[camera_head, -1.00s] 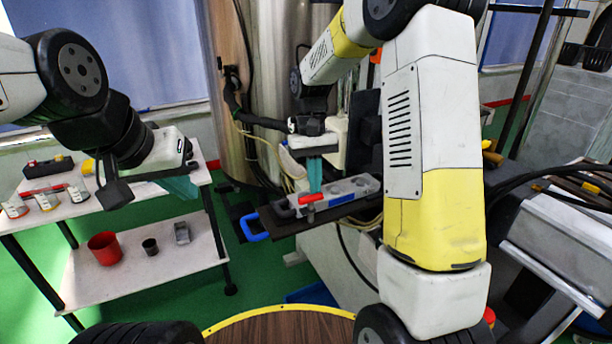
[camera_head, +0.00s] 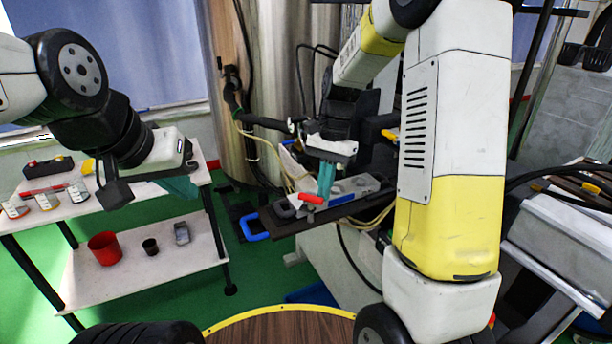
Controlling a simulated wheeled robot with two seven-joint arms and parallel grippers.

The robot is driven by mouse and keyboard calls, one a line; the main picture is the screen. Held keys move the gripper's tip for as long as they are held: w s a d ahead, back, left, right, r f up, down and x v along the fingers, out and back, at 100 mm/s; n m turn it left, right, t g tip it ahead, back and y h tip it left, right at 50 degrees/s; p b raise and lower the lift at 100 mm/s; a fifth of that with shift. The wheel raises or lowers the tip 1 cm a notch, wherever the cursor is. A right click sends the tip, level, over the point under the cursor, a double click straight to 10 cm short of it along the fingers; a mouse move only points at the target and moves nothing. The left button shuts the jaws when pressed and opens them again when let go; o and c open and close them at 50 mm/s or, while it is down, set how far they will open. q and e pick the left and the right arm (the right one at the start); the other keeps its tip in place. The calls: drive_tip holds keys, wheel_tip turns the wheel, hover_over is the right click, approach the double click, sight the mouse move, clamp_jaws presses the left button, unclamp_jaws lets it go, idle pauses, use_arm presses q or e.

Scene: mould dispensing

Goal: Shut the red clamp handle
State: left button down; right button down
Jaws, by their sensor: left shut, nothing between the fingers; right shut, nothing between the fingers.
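The red clamp handle (camera_head: 311,200) lies at the near left end of a grey mould block, on a dark plate (camera_head: 290,225) that juts out from the machine. My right gripper (camera_head: 325,200) points down with its teal fingers shut and empty, right beside the red handle's right end. I cannot tell whether they touch. The fingers hide part of the grey mould (camera_head: 358,187). My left gripper (camera_head: 190,192) is shut and empty, well to the left over the edge of the white shelf.
A blue handle (camera_head: 254,230) sticks out at the plate's left end. The white two-level shelf (camera_head: 150,275) at left holds a red cup (camera_head: 104,248), a dark cup (camera_head: 150,246) and small containers. A steel column (camera_head: 270,80) stands behind. Cables hang near the plate.

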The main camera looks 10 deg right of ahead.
drive_tip(key=m, duration=0.1)
drive_tip(key=s+m, duration=0.1)
drive_tip(key=m, duration=0.1)
drive_tip(key=s+m+t+y, duration=0.1)
drive_tip(key=m, duration=0.1)
idle(0.6)
idle(0.4)
drive_tip(key=w+d+r, duration=0.2)
drive_tip(key=d+r, duration=0.3)
drive_tip(key=r, duration=0.4)
drive_tip(key=shift+w+d, duration=0.25)
drive_tip(key=shift+d, duration=0.15)
